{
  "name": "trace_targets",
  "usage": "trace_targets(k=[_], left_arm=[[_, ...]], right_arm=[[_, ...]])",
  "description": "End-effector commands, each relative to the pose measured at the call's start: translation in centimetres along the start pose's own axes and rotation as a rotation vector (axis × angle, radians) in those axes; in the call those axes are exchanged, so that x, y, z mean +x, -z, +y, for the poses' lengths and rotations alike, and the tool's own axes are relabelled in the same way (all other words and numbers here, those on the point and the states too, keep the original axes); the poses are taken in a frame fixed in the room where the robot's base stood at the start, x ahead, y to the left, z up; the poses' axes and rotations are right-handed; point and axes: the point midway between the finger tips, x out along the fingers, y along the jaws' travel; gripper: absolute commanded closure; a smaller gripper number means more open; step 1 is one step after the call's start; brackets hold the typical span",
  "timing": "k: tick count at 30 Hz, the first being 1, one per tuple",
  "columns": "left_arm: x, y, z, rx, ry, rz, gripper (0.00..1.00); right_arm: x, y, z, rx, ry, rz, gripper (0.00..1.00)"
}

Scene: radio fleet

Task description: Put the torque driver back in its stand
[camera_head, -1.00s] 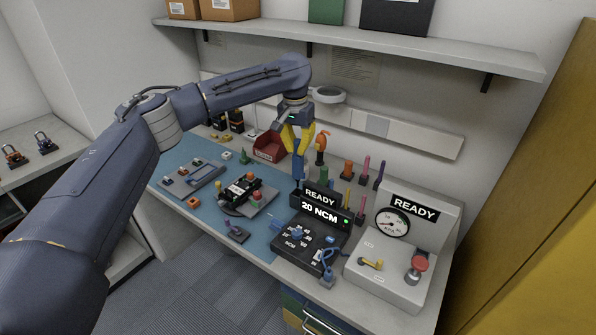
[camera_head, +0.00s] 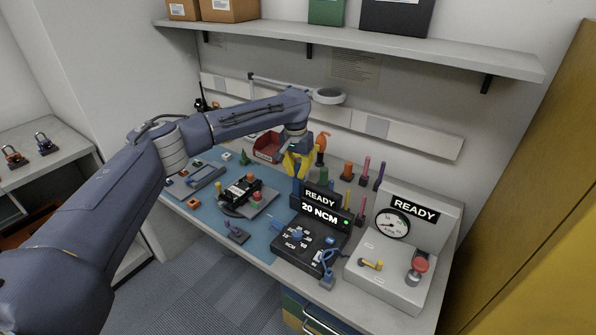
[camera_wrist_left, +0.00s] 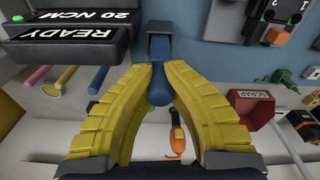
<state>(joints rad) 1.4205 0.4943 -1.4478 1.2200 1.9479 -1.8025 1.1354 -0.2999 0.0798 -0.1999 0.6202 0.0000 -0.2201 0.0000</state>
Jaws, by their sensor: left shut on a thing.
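My left gripper (camera_head: 298,166), with yellow fingers, is shut on the blue torque driver (camera_head: 297,184) left of and behind the black 20 NCM display. In the left wrist view the round blue handle (camera_wrist_left: 159,88) is between the two yellow finger pads. A small dark block (camera_wrist_left: 159,44), which looks like the stand, lines up with the driver's far end. I cannot tell whether the driver is seated in it; its lower end is hidden. My right gripper is not in view.
The black display (camera_head: 320,207) stands close by on its control box (camera_head: 305,251). Several coloured tools stand to the right, near an orange-handled tool (camera_head: 321,148). A red scrap bin (camera_head: 266,147) is left of my gripper. A grey READY tester (camera_head: 391,272) is at right.

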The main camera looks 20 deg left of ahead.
Motion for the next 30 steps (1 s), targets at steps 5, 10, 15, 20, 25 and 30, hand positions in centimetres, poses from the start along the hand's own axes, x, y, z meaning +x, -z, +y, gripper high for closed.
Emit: trace_targets(k=[5,10,15,20,25,30], left_arm=[[-0.1,0.0,0.0,0.000,0.000,0.001,1.00],[0.2,0.0,0.0,0.000,0.000,-0.001,0.88],[0.2,0.0,0.0,0.000,0.000,-0.001,0.70],[0.2,0.0,0.0,0.000,0.000,-0.001,0.70],[-0.3,0.1,0.0,0.000,0.000,0.001,0.70],[-2.5,0.1,-0.1,0.000,0.001,0.003,0.70]], right_arm=[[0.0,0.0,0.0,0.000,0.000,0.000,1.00],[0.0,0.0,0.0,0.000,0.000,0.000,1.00],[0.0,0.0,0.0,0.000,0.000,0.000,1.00],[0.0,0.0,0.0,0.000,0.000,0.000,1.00],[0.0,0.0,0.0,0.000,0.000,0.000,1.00],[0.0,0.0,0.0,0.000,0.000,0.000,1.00]])
